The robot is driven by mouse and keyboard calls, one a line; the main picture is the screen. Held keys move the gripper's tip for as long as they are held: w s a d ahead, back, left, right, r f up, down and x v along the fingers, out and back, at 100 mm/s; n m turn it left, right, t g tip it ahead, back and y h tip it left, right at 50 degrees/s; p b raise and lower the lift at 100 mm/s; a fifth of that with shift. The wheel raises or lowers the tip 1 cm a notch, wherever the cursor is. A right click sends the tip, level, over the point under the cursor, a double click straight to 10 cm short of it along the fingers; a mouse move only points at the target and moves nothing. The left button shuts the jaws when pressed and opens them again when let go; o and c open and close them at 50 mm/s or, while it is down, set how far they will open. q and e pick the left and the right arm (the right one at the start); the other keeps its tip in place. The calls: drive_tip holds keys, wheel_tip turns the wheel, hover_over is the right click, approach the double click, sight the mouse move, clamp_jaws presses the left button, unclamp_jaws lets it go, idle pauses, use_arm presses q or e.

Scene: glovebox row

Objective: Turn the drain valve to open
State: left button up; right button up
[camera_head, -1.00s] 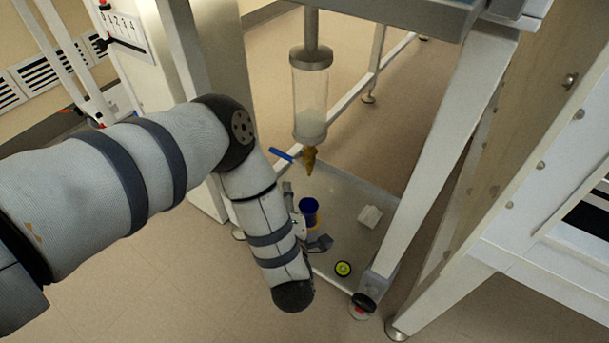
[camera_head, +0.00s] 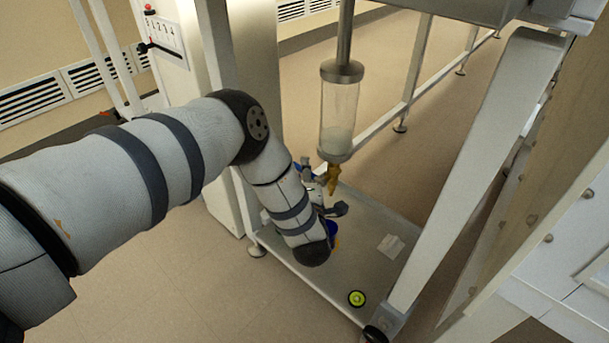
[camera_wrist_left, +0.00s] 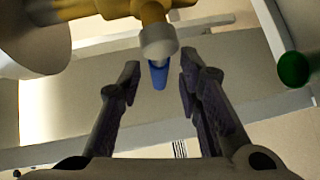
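The brass drain valve (camera_head: 333,178) hangs under a clear cylinder (camera_head: 339,118) with pale contents in its lower part. In the left wrist view the brass valve body (camera_wrist_left: 105,9) is at the top, and its blue lever (camera_wrist_left: 159,75) points into the gap between my fingers. My left gripper (camera_head: 324,188) is at the valve in the head view, partly hidden by my wrist. Its two fingers (camera_wrist_left: 158,88) are apart, one on each side of the lever, with visible gaps. My right gripper is in neither view.
A blue cup (camera_head: 332,230) stands on the low shelf (camera_head: 365,262) below, partly hidden by my wrist. A white block (camera_head: 391,246) and a yellow-green round item (camera_head: 357,298) are on that shelf. A slanted white leg (camera_head: 470,165) stands to the right.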

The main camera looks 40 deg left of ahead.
use_arm(q)
clamp_jaws()
drive_tip(key=d+f+n+g+h+b, duration=0.1)
drive_tip(key=d+f+n+g+h, duration=0.2)
drive_tip(key=n+h, duration=0.5)
drive_tip(key=shift+s+d+f+g+h, duration=0.35)
drive_tip(key=shift+d+f+h, duration=0.65)
drive_tip(key=shift+h, duration=1.6)
drive_tip(key=shift+w, duration=0.1)
